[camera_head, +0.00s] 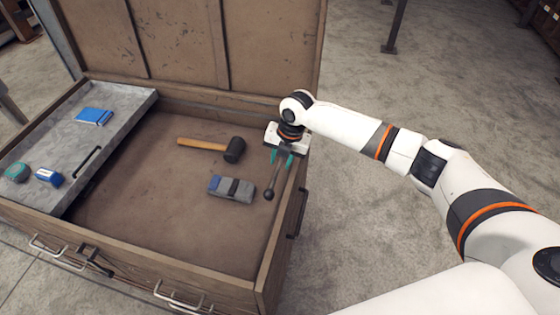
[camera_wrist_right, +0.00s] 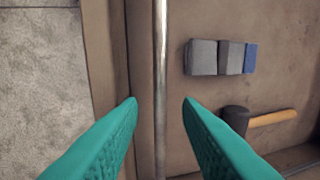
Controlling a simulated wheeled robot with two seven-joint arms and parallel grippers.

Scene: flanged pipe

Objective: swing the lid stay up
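The lid stay (camera_head: 275,178) is a thin metal rod with a dark ball knob at its end. It lies low along the right inner side of the open wooden chest. My right gripper (camera_head: 282,158) is over the stay, with its teal fingers pointing down. In the right wrist view the stay (camera_wrist_right: 160,70) runs upright through the picture, between the two open fingers (camera_wrist_right: 160,103), with a gap on each side. The stay's hinge end is hidden under my right gripper. My left gripper is not in view.
The chest's lid (camera_head: 180,40) stands open at the back. Inside lie a mallet (camera_head: 205,145) and a grey-blue block (camera_head: 231,188). A grey tray (camera_head: 60,130) at the left bears several small items. The chest's right wall (camera_head: 283,220) is close beside the stay.

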